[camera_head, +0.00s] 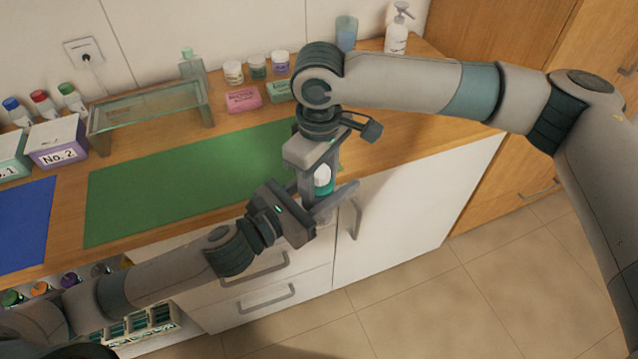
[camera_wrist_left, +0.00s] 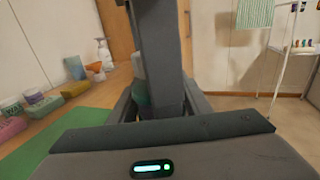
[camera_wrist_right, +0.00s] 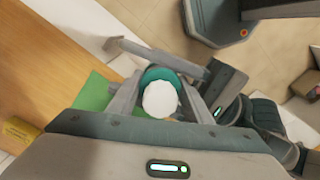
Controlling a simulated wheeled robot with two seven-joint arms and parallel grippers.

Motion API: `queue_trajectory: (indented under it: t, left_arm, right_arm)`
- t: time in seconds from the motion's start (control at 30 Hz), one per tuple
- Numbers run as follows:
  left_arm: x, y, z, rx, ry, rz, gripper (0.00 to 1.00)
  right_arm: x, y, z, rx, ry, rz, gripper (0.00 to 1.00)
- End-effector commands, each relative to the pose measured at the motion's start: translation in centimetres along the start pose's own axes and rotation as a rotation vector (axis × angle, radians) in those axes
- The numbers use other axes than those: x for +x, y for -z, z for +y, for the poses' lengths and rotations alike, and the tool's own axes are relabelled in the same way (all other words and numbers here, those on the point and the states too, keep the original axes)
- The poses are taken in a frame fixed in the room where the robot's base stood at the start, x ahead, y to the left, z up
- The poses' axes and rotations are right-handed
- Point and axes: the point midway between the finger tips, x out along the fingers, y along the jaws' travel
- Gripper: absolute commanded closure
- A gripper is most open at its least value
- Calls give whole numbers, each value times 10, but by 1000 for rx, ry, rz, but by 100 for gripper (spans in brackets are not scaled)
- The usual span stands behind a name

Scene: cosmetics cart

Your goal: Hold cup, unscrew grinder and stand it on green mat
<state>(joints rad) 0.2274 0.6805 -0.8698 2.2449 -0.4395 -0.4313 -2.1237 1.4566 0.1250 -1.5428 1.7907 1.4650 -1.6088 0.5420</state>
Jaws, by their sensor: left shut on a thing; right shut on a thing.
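The grinder, white on top (camera_head: 322,174), and the teal cup (camera_head: 325,189) beneath it stand together, upright, in front of the counter's front edge. The white top (camera_wrist_right: 160,99) and teal part (camera_wrist_right: 157,75) show between the fingers in the right wrist view. My left gripper (camera_head: 328,199) reaches in sideways from the left and is shut on the teal cup. My right gripper (camera_head: 318,170) points down from above and is shut on the grinder. Fingers hide much of both parts, and the joint between them is unclear. The green mat (camera_head: 180,190) lies bare on the counter behind my left arm.
A glass stand (camera_head: 150,112), jars (camera_head: 257,67), a pink box (camera_head: 243,99) and a spray bottle (camera_head: 397,32) stand at the counter's back. Lidded bottles and labelled boxes (camera_head: 57,142) are at left beside a blue mat (camera_head: 25,222). Drawers (camera_head: 262,275) are below.

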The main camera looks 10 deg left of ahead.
Motion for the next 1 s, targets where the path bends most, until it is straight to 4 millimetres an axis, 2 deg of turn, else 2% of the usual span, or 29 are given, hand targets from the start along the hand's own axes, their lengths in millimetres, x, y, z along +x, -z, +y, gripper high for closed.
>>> queue_trajectory:
  t: [0.13, 0.4, 0.43, 0.5, 0.77, 1.0]
  left_arm:
    - [0, 0, 0, -1, 2, 0, 100]
    - [0, 0, -1, -1, 2, 0, 100]
    - [0, 0, -1, -1, 2, 0, 100]
    - [0, 0, -1, -1, 2, 0, 100]
    - [0, 0, -1, -1, 2, -1, 100]
    - [0, 0, -1, -1, 2, 0, 100]
  right_arm:
    - [-1, 0, 0, -98, -1, 0, 82]
    - [-1, 0, 1, -105, -1, 1, 82]
    - [-1, 0, 1, -105, -1, 1, 48]
    - [-1, 0, 1, -104, -1, 1, 37]
    - [-2, 0, 0, -103, -1, 1, 37]
    - [-22, 1, 0, -103, -2, 3, 37]
